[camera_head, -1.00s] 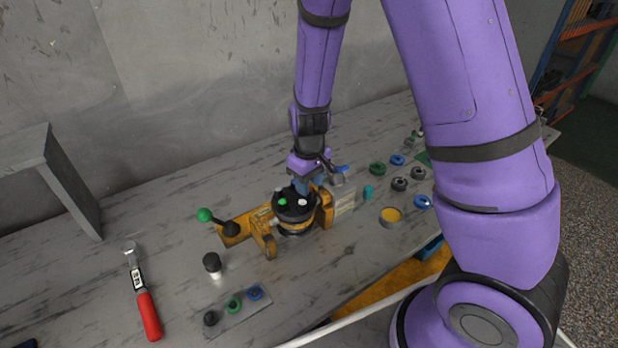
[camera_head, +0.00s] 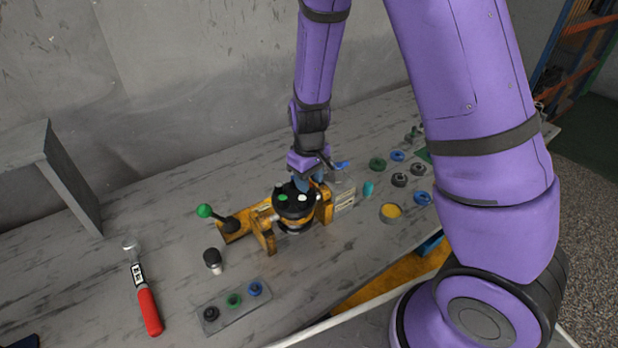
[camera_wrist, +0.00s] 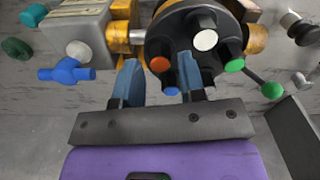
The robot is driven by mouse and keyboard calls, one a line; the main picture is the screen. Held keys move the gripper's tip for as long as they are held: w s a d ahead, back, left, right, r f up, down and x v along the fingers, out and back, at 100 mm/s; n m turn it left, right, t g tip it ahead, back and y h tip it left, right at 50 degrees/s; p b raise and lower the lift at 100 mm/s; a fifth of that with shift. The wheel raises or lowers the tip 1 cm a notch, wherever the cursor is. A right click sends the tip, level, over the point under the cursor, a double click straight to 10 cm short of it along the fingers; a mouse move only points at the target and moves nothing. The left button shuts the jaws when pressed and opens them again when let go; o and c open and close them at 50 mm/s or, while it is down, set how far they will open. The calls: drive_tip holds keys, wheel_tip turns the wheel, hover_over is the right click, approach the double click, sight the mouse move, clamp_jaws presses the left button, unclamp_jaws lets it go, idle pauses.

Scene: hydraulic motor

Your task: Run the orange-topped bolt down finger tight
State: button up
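The orange-topped bolt (camera_wrist: 160,64) shows in the wrist view at the near left of the round black motor top (camera_wrist: 190,37). My gripper (camera_wrist: 158,60) is open, with one blue finger on each side of the orange top and visible gaps between. I cannot tell how deep the bolt sits. A white-topped bolt (camera_wrist: 206,40), a green-topped one (camera_wrist: 235,65) and a blue-topped one (camera_wrist: 171,91) stand on the same motor. In the head view my gripper (camera_head: 303,184) reaches the back of the motor (camera_head: 294,208); the orange top is hidden there.
A yellow fixture (camera_head: 266,236) holds the motor, with a green-knobbed lever (camera_head: 205,211) at left. A grey block with a blue handle (camera_wrist: 66,70) stands close to the left finger.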

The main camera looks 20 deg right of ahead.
drive_tip(key=shift+f, duration=0.95)
drive_tip(key=shift+r, duration=0.2)
idle(0.5)
drive_tip(key=c, duration=0.5)
drive_tip(key=shift+m, duration=2)
drive_tip(key=shift+m, duration=2)
